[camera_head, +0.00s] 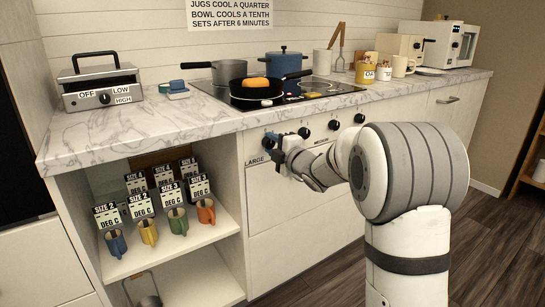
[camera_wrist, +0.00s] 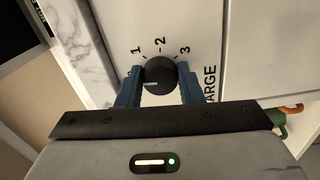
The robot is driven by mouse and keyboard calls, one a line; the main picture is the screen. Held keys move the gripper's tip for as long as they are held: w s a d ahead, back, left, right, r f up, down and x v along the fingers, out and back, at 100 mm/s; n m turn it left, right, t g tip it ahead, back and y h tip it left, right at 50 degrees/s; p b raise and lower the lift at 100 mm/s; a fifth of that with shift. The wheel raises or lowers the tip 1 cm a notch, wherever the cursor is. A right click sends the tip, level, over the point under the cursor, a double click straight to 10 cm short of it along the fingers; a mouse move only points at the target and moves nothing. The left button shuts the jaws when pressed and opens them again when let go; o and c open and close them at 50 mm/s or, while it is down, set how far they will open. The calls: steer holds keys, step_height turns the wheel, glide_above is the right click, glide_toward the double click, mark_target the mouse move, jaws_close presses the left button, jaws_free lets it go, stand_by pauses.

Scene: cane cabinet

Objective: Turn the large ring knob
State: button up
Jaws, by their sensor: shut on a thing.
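The large ring knob (camera_wrist: 160,72) is a round black dial on the white cabinet front, in the middle of the wrist view. Its white mark lies toward the left of the picture, below the number 1, away from the numbers 1, 2 and 3 printed around its upper side. My gripper (camera_wrist: 160,82) has its two blue fingers on the left and right sides of the knob and is shut on it. In the head view my gripper (camera_head: 278,146) is at the front panel just above the LARGE label (camera_head: 257,161); the knob is mostly hidden there.
More black knobs (camera_head: 334,125) sit along the panel to the right. Above, the hob (camera_head: 340,88) holds a black pan (camera_head: 238,97) and pots. The open shelf (camera_head: 170,255) at the lower left holds several mugs with cards. A sign (camera_head: 230,14) hangs on the wall.

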steer(key=shift+n+b, duration=0.6)
steer(key=o, duration=1)
steer(key=shift+c, duration=0.2)
steer(key=p+v, duration=0.1)
steer(key=v, duration=0.6)
steer(key=shift+s+d+p, duration=0.15)
steer(key=shift+s+p, duration=0.15)
steer(key=shift+p, duration=0.1)
